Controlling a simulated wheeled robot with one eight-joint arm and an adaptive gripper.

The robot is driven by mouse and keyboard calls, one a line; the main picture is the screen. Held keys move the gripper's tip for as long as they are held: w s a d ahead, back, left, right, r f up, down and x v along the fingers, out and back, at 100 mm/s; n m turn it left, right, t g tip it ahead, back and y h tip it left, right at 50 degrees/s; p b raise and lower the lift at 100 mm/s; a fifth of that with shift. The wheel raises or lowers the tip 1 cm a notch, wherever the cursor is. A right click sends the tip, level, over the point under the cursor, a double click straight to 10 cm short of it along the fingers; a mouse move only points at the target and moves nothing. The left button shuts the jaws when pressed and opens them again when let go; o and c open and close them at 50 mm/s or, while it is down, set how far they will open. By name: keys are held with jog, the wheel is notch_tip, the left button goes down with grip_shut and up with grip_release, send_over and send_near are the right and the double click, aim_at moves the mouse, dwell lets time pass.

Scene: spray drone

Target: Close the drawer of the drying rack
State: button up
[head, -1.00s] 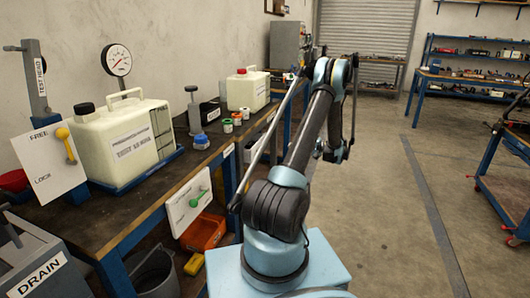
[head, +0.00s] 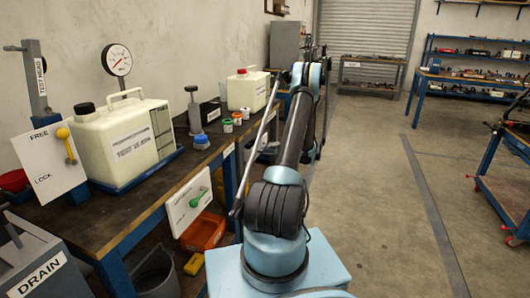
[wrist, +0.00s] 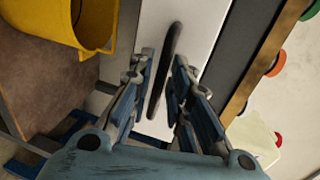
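In the wrist view a white panel (wrist: 205,25), which looks like a drawer front, carries a long dark bar handle (wrist: 167,65). My gripper (wrist: 162,68) is open, with one finger on each side of the handle. I cannot tell whether either finger touches it. The drying rack as a whole does not show clearly. In the head view my arm hides the gripper and the panel, so I cannot see how far the drawer stands out.
In the wrist view a yellow bin (wrist: 50,22) is at the upper left, and a wooden edge (wrist: 265,60) runs along the right. In the head view the workbench (head: 150,215) with white tanks (head: 115,145) stands left of my arm. The floor (head: 370,180) to the right is clear.

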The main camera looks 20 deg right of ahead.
jog(key=shift+w+a+f, duration=0.15)
jog(key=shift+w+a, duration=0.25)
jog(key=shift+a, duration=0.2)
jog(key=shift+c, duration=0.3)
grip_shut()
